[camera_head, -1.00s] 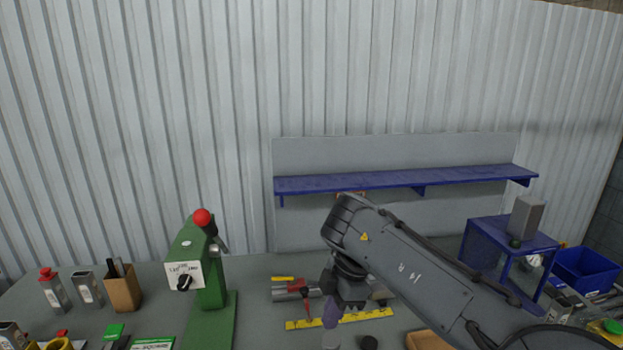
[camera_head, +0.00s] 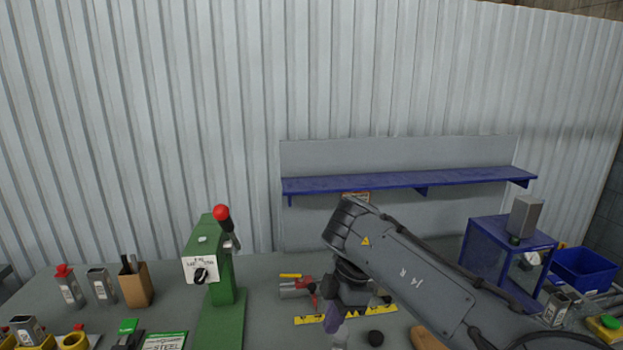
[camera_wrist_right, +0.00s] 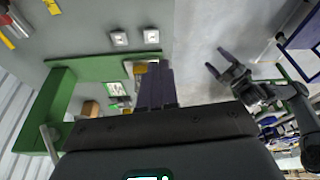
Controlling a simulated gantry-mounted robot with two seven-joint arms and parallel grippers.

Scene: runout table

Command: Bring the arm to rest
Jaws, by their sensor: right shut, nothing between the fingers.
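My right arm reaches in from the lower right in the head view, over the bench. My right gripper (camera_head: 333,325) points down near the yellow ruler (camera_head: 368,314), with dark purplish fingers. In the right wrist view its fingers (camera_wrist_right: 156,72) lie together with nothing between them. My left gripper (camera_wrist_right: 222,65) shows only in the right wrist view, at the right, dark, with its two fingers apart and empty.
A green lever press (camera_head: 221,285) with a red knob stands left of my right gripper. A blue shelf (camera_head: 380,183) runs along the back. A blue frame stand (camera_head: 508,240) and blue bin (camera_head: 583,270) are at right. Bottles and a brown holder (camera_head: 135,285) are at left.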

